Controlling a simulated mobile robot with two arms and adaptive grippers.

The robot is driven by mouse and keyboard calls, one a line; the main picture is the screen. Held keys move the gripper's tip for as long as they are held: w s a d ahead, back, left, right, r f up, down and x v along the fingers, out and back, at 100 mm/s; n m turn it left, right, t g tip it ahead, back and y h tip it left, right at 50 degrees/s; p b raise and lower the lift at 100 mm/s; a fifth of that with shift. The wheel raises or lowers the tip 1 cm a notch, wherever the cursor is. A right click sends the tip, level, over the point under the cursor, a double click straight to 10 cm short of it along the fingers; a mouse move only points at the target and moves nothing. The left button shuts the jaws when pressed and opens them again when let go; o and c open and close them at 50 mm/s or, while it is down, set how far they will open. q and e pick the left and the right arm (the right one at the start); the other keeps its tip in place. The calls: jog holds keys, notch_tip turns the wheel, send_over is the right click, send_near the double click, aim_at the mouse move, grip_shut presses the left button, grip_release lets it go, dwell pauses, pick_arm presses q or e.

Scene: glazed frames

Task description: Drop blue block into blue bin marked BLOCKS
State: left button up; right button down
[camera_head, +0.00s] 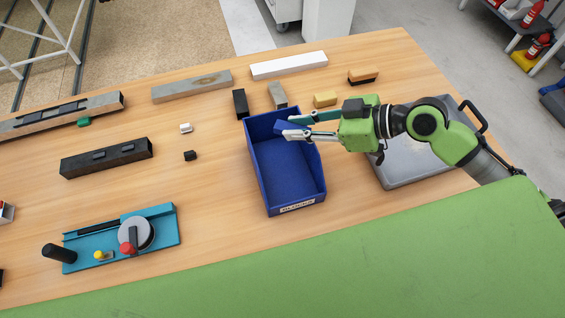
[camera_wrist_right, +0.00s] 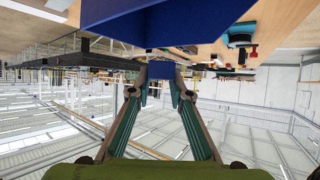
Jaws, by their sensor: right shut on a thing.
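The blue bin (camera_head: 315,165) stands on the wooden table, with a white label on its near wall. My right gripper (camera_head: 287,129) reaches in from the right and is shut on the blue block (camera_head: 282,125). The block appears over the far part of the bin's opening; its exact height above the floor is hard to tell. In the right wrist view, the blue block (camera_wrist_right: 161,70) sits between the fingertips, with the blue bin (camera_wrist_right: 165,22) large at the top. My left gripper is not in view.
A grey tray (camera_head: 392,182) lies right of the bin, partly behind my right arm. Black (camera_head: 240,104), grey (camera_head: 278,95) and yellow (camera_head: 325,98) blocks stand beyond the bin. A teal fixture (camera_head: 165,222) is at the left. The table between the fixture and bin is clear.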

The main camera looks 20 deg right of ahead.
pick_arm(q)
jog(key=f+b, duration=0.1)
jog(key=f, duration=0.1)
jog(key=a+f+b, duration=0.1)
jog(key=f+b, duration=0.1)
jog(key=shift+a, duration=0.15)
pick_arm(e)
notch_tip(320, 180, down, 5)
jog(key=shift+a+r, duration=0.1)
jog(key=c, duration=1.8)
grip_release()
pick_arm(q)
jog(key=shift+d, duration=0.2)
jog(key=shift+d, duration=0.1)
pick_arm(e)
jog(key=shift+v, duration=6)
